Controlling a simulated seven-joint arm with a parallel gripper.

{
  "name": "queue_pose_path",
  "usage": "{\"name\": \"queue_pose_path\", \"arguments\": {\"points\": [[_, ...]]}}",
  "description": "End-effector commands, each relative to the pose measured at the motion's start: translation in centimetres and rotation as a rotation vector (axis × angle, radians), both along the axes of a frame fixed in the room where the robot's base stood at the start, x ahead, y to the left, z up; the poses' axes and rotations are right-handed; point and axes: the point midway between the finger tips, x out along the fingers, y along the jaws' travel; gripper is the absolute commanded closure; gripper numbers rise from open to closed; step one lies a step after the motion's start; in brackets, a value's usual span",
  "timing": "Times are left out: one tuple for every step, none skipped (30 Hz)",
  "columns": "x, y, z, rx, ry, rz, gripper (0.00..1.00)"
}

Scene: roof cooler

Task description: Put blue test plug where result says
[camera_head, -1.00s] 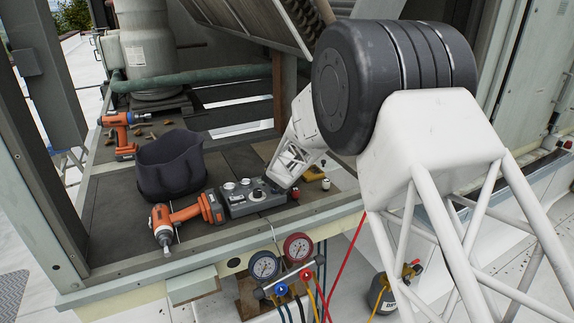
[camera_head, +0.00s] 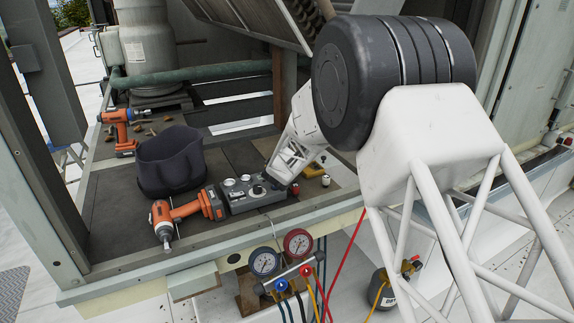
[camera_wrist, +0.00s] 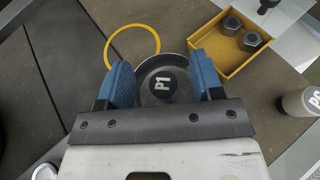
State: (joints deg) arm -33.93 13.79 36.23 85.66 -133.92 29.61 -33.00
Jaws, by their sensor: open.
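My gripper (camera_wrist: 167,85) has blue-padded fingers, spread apart in the wrist view. Between them is a dark round cap (camera_wrist: 160,87) marked P1, sitting in a round dark dish or seat; I cannot tell whether the fingers touch it. In the head view my gripper (camera_head: 276,183) is low at the right end of a grey test box (camera_head: 245,195) with round fittings on top; its fingertips are hard to see there. I cannot make out a blue test plug in either view. No readable result shows.
A yellow tray (camera_wrist: 212,48) with dark hex-sided parts and a pale labelled cylinder (camera_wrist: 300,101) lie right of my gripper. A yellow ring (camera_wrist: 108,36) is at upper left.

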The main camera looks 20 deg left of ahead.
Motion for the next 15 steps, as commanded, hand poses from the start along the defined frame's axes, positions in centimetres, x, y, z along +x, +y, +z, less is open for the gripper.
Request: {"name": "queue_pose_path", "arguments": {"points": [[0.0, 0.0, 0.0, 0.000, 0.000, 0.000, 0.40], [0.0, 0.0, 0.0, 0.000, 0.000, 0.000, 0.40], [0.0, 0.0, 0.0, 0.000, 0.000, 0.000, 0.40], [0.0, 0.0, 0.0, 0.000, 0.000, 0.000, 0.40], [0.0, 0.0, 0.0, 0.000, 0.000, 0.000, 0.40], [0.0, 0.0, 0.0, 0.000, 0.000, 0.000, 0.40], [0.0, 0.0, 0.1, 0.000, 0.000, 0.000, 0.40], [0.0, 0.0, 0.2, 0.000, 0.000, 0.000, 0.40], [0.0, 0.0, 0.3, 0.000, -0.001, 0.000, 0.40], [0.0, 0.0, 0.5, 0.000, -0.001, 0.000, 0.40], [0.0, 0.0, 0.7, 0.001, -0.001, 0.000, 0.40], [0.0, 0.0, 1.0, 0.001, -0.001, 0.000, 0.40], [0.0, 0.0, 1.3, 0.001, -0.001, 0.000, 0.40], [0.0, 0.0, 1.5, 0.001, -0.001, 0.000, 0.40], [0.0, 0.0, 1.9, 0.001, -0.001, 0.000, 0.40]]}}
